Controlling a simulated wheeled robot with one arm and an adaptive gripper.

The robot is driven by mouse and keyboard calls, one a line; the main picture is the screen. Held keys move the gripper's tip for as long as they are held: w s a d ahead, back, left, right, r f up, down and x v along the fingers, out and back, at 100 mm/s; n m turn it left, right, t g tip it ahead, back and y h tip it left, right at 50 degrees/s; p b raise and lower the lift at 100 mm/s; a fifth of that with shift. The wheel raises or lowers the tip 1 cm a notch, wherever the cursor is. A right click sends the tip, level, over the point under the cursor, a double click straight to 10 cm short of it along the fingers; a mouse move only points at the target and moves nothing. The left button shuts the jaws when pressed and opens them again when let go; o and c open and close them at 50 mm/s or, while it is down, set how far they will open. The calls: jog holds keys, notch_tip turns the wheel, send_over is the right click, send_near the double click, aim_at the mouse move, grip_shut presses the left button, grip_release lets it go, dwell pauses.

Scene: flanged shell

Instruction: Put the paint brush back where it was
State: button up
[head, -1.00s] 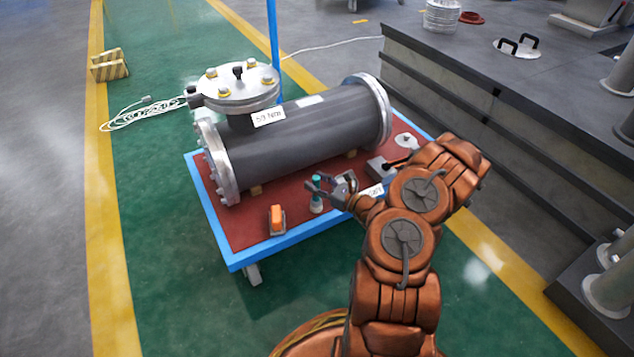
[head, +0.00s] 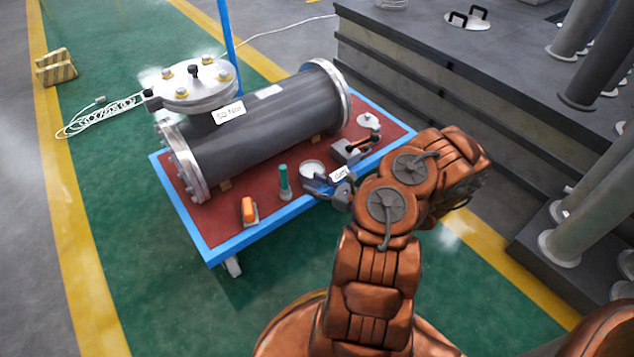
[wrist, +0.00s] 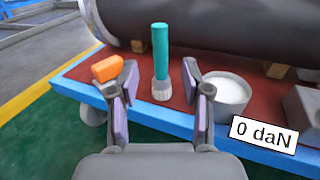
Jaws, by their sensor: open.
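The paint brush, with a teal handle and grey bristles, stands upright, bristles down, on the red top of the blue-edged cart (head: 205,238). In the head view the brush (head: 284,182) is between the orange-handled tool and a pot. In the wrist view the brush (wrist: 161,60) stands ahead, centred between my fingers. My gripper (head: 318,186) is open and empty, to the right of the brush in the head view. In the wrist view my gripper (wrist: 160,82) has its fingers spread, with a gap to the brush.
An orange-handled tool (head: 248,210) lies left of the brush. A pot with white contents (head: 310,168) stands right of it. The large grey flanged shell (head: 265,130) lies behind. A tool with a dark lever (head: 352,150) sits farther right.

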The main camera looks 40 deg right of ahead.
jog(key=w+a+r+n+g+y, duration=0.25)
jog(key=a+r+n+y, duration=0.3)
jog(key=a+r, duration=0.3)
jog(key=s+a+r+n+g+y, duration=0.2)
jog(key=a+r+n+g, duration=0.4)
jog(key=a, duration=0.4)
jog(key=s+a+r+n+g+y, duration=0.3)
jog(key=a+r+n+g, duration=0.35)
jog(key=a, duration=0.45)
jog(key=s+a+r+n+g+h, duration=0.1)
jog(key=s+a+n+g+h, duration=0.25)
jog(key=s, duration=0.35)
jog(key=s+a+r+n+g+h, duration=0.25)
jog(key=s+a+n, duration=0.2)
jog(key=s, duration=0.25)
jog(key=s+d+n+h, duration=0.6)
jog(key=s+d+h, duration=0.3)
jog(key=s, duration=0.3)
jog(key=shift+d+r+n+h, duration=0.3)
jog(key=shift+r+h, duration=0.15)
jog(key=shift+h, duration=0.1)
jog(key=shift+r, duration=0.15)
